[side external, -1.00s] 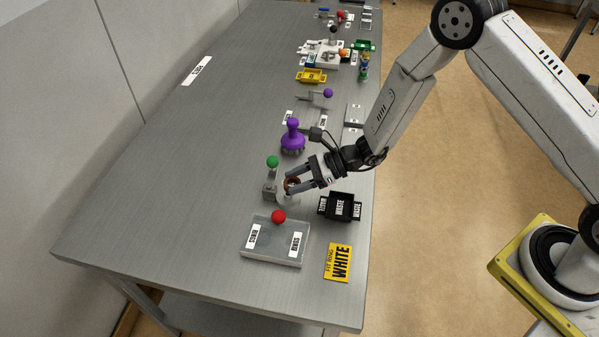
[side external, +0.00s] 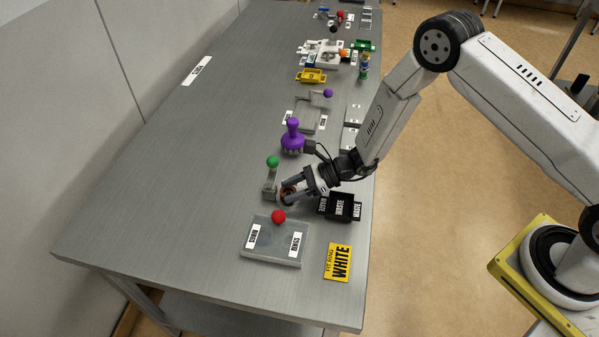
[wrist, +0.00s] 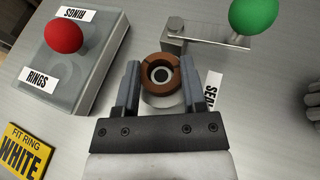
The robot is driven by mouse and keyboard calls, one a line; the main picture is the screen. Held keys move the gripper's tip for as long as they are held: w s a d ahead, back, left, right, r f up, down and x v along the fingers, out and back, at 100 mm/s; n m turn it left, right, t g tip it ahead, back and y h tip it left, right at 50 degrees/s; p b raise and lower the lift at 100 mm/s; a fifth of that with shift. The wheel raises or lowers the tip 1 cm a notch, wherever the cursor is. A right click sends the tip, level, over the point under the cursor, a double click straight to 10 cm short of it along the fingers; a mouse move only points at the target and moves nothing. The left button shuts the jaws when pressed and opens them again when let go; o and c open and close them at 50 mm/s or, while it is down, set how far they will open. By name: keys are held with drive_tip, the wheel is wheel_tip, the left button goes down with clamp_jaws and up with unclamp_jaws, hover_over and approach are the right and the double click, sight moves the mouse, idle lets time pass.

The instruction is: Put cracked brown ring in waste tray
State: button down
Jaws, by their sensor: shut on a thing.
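The brown ring (wrist: 149,72) is between my gripper's fingers in the wrist view, around or just above a round pale seat with a dark centre. A dark line, perhaps the crack, shows on its rim. The ring also shows small in the side view (side external: 288,194). My gripper (side external: 287,190) is shut on the ring, low over the table; its fingers also show in the wrist view (wrist: 160,82). I cannot tell whether the ring is clear of the seat. The black waste tray (side external: 341,206), labelled WASTE, stands just right of my gripper in the side view.
A clear rings box (side external: 264,255) with a red knob stands in front. A bracket with a green knob (side external: 272,162) is close beside the ring. A purple-handled tool (side external: 292,138) stands behind. A yellow FIT RING WHITE card (side external: 338,262) lies at front right.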

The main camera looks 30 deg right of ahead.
drive_tip(key=shift+f, duration=0.2)
drive_tip(key=shift+c, duration=0.8)
unclamp_jaws()
drive_tip(key=shift+v, duration=3.95)
drive_tip(key=shift+a+r, duration=0.1)
drive_tip(key=shift+r, duration=0.05)
